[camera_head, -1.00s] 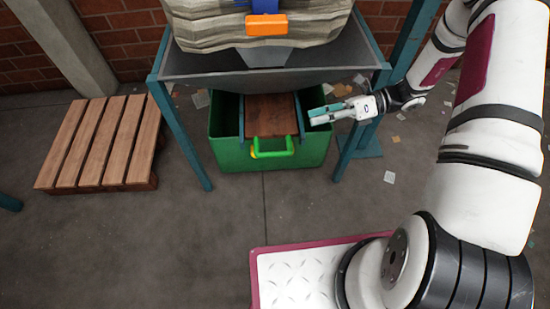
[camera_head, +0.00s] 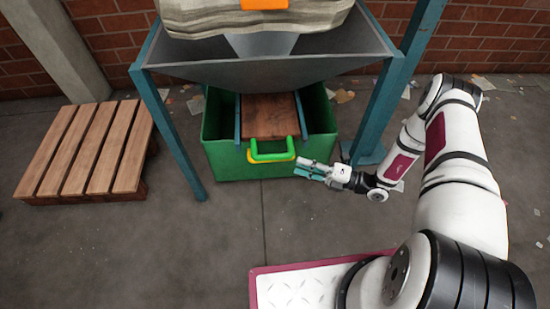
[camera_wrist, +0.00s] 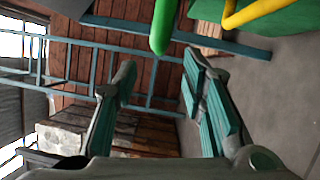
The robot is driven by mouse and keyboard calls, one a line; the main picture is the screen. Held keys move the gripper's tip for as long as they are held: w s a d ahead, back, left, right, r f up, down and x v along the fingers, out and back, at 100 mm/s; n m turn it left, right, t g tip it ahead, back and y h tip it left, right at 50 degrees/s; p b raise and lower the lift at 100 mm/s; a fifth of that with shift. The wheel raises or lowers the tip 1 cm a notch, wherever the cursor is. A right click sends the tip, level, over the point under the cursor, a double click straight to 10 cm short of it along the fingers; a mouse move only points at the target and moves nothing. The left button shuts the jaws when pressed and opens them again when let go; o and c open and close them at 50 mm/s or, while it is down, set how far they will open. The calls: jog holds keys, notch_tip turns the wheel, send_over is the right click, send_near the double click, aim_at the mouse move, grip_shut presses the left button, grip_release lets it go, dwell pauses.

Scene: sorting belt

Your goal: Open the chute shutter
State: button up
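The chute shutter (camera_head: 270,114) is a brown wooden panel between two blue rails under the grey hopper (camera_head: 270,68). A green and yellow handle (camera_head: 272,150) is at its front edge. My gripper (camera_head: 303,170) is just right of the handle and a little nearer to me, apart from it. In the wrist view, the gripper's teal-padded fingers (camera_wrist: 160,95) are spread with nothing between them. There, the green bar of the handle (camera_wrist: 162,25) hangs beyond the fingertips, and a yellow bar (camera_wrist: 250,12) shows at the upper right.
A green bin (camera_head: 225,160) stands under the hopper. Blue frame legs (camera_head: 181,150) flank it, one at the right close to my arm. A wooden pallet (camera_head: 85,155) lies at the left. Paper scraps litter the floor. The floor in front of the bin is clear.

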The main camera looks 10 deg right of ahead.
aim_at(275, 157)
jog(key=b+x, duration=0.2)
jog(key=x, duration=0.8)
grip_shut()
